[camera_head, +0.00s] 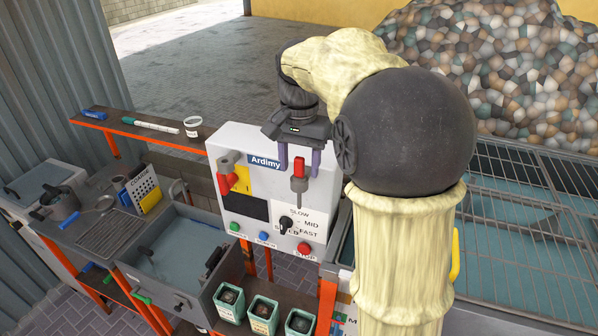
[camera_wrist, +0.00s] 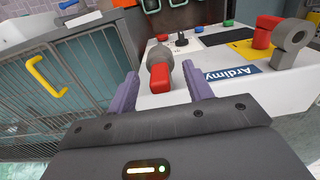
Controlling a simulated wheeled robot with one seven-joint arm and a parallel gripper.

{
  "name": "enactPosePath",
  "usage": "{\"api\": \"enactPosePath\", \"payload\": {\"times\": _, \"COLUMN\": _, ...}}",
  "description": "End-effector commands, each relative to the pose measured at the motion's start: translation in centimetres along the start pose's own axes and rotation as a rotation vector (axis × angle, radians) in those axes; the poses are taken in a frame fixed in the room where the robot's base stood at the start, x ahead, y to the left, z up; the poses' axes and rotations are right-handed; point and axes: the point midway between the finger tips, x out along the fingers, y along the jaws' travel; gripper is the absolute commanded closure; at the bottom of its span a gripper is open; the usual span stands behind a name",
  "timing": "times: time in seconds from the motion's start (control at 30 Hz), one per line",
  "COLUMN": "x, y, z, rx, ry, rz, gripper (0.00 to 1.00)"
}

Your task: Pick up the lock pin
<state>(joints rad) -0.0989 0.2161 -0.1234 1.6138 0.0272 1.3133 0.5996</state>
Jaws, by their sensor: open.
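A red-handled pin with a grey body, which I take to be the lock pin (camera_head: 299,170), stands at the upper right of the white control box (camera_head: 262,143). It also shows in the wrist view (camera_wrist: 161,78), red end towards me. My gripper (camera_head: 299,174) is open, with one purple finger on each side of the red handle. In the wrist view my gripper (camera_wrist: 161,84) has visible gaps between both fingers and the pin, so neither appears to touch it. Whether the pin sits in a hole is hard to tell.
A red switch with a grey part (camera_head: 228,172) is at the box's left. A black speed knob (camera_head: 286,223) and coloured buttons lie below the pin. A shelf (camera_head: 150,132) with a marker and cup is left. A metal mesh cage (camera_head: 530,200) stands right.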

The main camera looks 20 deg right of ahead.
Motion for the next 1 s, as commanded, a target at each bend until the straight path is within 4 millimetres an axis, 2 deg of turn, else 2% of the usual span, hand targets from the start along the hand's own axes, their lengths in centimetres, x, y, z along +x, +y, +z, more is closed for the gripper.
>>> {"api": "enactPosePath", "payload": {"times": 0.17, "x": 1.23, "y": 0.03, "z": 0.05, "rx": 0.0, "ry": -0.001, "rz": 0.001, "gripper": 0.49}}
{"api": "enactPosePath", "payload": {"times": 0.67, "x": 1.25, "y": 0.02, "z": 0.02, "rx": 0.0, "ry": 0.0, "rz": 0.0, "gripper": 0.49}}
{"api": "enactPosePath", "payload": {"times": 0.9, "x": 1.24, "y": 0.02, "z": 0.02, "rx": 0.0, "ry": 0.0, "rz": 0.0, "gripper": 0.94}}
{"api": "enactPosePath", "payload": {"times": 0.93, "x": 1.24, "y": 0.02, "z": 0.02, "rx": 0.0, "ry": 0.0, "rz": 0.0, "gripper": 0.98}}
{"api": "enactPosePath", "payload": {"times": 1.0, "x": 1.23, "y": 0.02, "z": 0.02, "rx": 0.0, "ry": 0.0, "rz": 0.0, "gripper": 0.99}}
